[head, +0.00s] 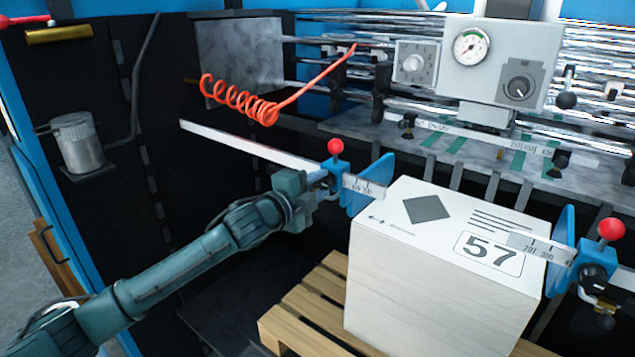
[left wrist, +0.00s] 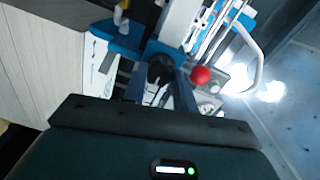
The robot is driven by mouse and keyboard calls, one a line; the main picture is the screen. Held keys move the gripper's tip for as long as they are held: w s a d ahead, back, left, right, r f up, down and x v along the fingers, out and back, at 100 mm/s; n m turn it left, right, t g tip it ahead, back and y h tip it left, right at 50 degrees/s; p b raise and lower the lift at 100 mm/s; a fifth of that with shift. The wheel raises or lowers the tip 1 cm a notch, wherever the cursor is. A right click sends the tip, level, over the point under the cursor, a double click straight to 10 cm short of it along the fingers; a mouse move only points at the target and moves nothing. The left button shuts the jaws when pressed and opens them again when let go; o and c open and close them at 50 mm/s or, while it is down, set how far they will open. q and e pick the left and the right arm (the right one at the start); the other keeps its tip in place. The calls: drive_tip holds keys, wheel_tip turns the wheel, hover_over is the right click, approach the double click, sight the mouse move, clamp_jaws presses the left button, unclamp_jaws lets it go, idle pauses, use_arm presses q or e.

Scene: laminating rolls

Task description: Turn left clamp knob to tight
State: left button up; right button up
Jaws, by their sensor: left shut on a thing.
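The left clamp (head: 358,192) is a blue plate on a metal ruler bar, with a red ball (head: 335,147) on top. The red ball (left wrist: 200,76) shows just right of the fingers there. My right gripper is in neither view.
A white paper stack (head: 440,270) marked 57 stands on a wooden pallet (head: 305,308), right of my left gripper. The right clamp (head: 563,250) is at its far side. A coiled orange hose (head: 240,102) hangs above the ruler bar (head: 250,147). A grey gauge panel (head: 490,60) is behind.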

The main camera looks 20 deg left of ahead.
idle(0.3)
use_arm(q)
drive_tip(key=o, duration=1)
drive_tip(key=b+v, duration=0.3)
drive_tip(key=v, duration=1)
